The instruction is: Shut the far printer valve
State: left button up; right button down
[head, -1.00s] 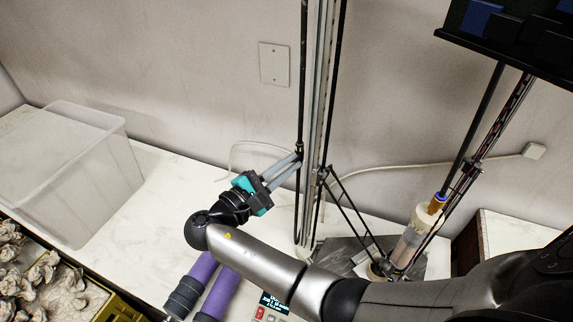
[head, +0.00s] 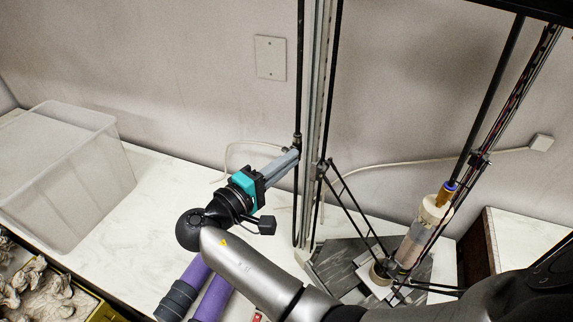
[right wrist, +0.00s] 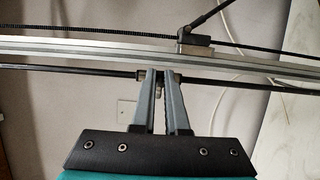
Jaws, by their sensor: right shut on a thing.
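The delta printer's upright metal column (head: 315,90) stands by the back wall, with dark rods beside it. My right gripper (head: 296,153) reaches up to a dark rod on the column's left side. Its grey fingers are close together, shut on a small part at the rod; the fingertips mostly hide it. In the right wrist view the fingertips (right wrist: 163,75) meet at the rod just below the metal rail (right wrist: 240,62). I cannot make out a valve handle or its position. My left gripper is not in view.
A clear plastic bin (head: 70,180) stands at left on the white table (head: 150,205). Purple tubes (head: 200,285) lie under my right arm. The printer's clay cylinder (head: 418,235) and slanted rods are at right. A cable (head: 430,160) runs along the wall.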

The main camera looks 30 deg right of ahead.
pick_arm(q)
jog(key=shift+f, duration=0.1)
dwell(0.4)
pick_arm(e)
jog(key=c, duration=0.9)
grip_release()
